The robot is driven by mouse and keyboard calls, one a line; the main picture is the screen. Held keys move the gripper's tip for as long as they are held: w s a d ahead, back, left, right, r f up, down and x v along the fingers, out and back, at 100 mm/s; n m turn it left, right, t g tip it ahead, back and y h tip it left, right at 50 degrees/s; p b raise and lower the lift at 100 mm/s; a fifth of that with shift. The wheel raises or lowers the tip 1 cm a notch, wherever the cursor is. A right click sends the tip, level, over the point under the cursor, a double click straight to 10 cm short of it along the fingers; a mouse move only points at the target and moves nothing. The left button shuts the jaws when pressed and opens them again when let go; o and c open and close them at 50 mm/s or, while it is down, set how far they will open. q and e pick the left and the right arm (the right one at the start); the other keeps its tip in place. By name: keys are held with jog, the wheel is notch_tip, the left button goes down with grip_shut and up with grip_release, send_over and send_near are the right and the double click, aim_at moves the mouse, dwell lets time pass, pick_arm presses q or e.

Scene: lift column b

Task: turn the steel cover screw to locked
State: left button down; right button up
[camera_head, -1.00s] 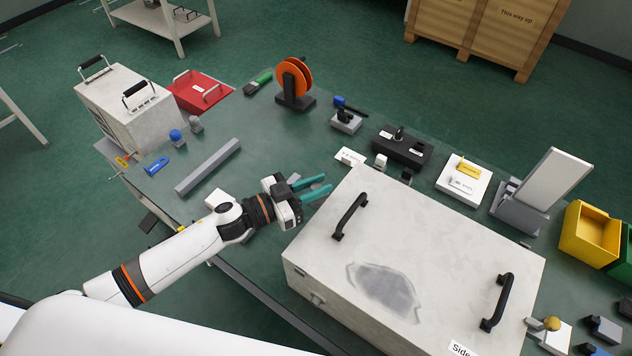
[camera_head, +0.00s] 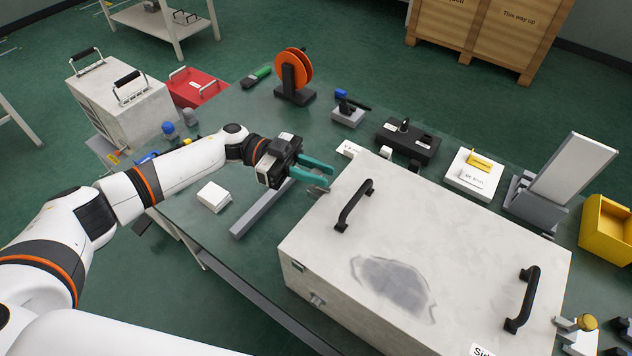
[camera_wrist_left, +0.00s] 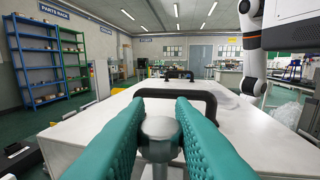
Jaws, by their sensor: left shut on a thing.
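My left gripper (camera_head: 318,174), with teal fingers, is at the far left edge of the big pale box (camera_head: 330,235). In the left wrist view the fingers (camera_wrist_left: 160,125) are shut on a round steel head with a shaft below it, which looks like the steel cover screw (camera_wrist_left: 159,129). In the head view only a small grey bit of it shows under the fingers. I see no mark that tells its turned position. The box has two black handles (camera_head: 354,206) and a grey smudge on top. My right gripper is not in view.
A grey bar (camera_head: 262,208) and a white block (camera_head: 213,196) lie on the green bench left of my gripper. Beyond the box are a black socket block (camera_head: 408,140), a white tray (camera_head: 466,182) and an orange reel (camera_head: 300,68). A yellow bin (camera_head: 606,230) stands at right.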

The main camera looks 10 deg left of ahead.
pick_arm(q)
jog(key=shift+f+m+g+y+b, duration=0.15)
jog(key=shift+m+g+y+b, duration=0.15)
jog(key=shift+m+g+b, duration=0.65)
jog(key=shift+g+b, duration=0.4)
jog(key=shift+g, duration=0.25)
jog(key=shift+r, duration=0.2)
jog(key=c, duration=1.3)
grip_release()
jog(key=shift+d, duration=0.1)
jog(key=shift+o, duration=0.2)
jog(key=shift+f, duration=0.1)
jog(key=b+v, duration=0.4)
jog(key=v, duration=0.8)
jog(key=shift+r, duration=0.25)
